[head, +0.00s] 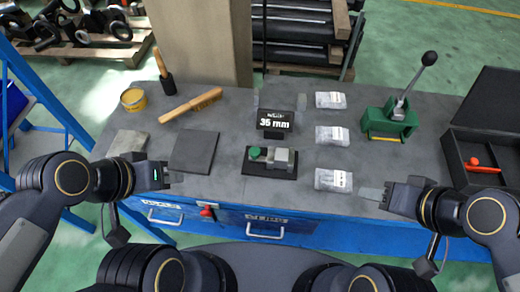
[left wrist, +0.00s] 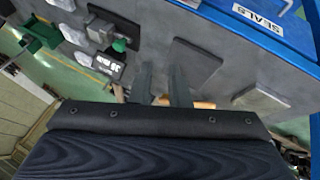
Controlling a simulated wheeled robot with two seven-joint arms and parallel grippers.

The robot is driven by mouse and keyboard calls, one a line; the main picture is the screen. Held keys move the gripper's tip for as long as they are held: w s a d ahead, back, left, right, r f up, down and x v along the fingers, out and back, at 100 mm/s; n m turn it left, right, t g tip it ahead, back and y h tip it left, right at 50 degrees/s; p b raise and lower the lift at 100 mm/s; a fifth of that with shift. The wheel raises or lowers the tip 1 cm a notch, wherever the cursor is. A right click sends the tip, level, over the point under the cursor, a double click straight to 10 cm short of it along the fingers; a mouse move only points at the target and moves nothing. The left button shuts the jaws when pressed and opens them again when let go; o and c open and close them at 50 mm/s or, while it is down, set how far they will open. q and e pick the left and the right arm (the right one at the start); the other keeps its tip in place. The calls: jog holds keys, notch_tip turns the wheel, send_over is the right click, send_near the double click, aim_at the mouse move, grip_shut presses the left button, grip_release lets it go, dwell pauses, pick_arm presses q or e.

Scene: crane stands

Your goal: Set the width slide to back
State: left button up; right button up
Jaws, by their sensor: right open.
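The width slide (head: 270,161) is a small fixture on a black base at the middle of the bench, with a green knob (head: 254,153) at its left and a grey block (head: 284,158) at its right. A black display (head: 275,121) reading "35 mm" stands behind it. In the left wrist view the green knob (left wrist: 119,45) and grey block (left wrist: 100,31) show upside down. My left gripper (head: 174,178) is at the bench's front left, apart from the slide; its two fingers (left wrist: 160,84) are spread and empty. My right gripper (head: 375,195) is open and empty at the front right.
A dark plate (head: 195,151) lies between my left gripper and the slide. Several clear bags (head: 332,135) line up right of the slide. A green lever press (head: 390,120) and a black tray (head: 470,160) are further right.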

pick_arm(q)
jog(key=o, duration=0.4)
jog(key=w+d+g, duration=0.1)
jog(key=w+r+n, duration=0.1)
jog(key=w, duration=0.1)
jog(key=w+d+g+h+p, duration=0.1)
jog(key=w, duration=0.1)
jog(key=shift+d+r+n+g, duration=0.2)
jog(key=shift+d+n+g, duration=0.1)
jog(key=n+g+y+p, duration=0.2)
jog(key=n+g+y, duration=0.1)
jog(key=n+y, duration=0.2)
send_near(255, 152)
jog(key=shift+a+f, duration=0.1)
jog(key=shift+a, duration=0.05)
jog(key=shift+d+f, duration=0.15)
jog(key=shift+d, duration=0.05)
jog(key=shift+f, duration=0.3)
notch_tip(255, 152, down, 7)
jog(key=shift+f, duration=0.1)
grip_shut()
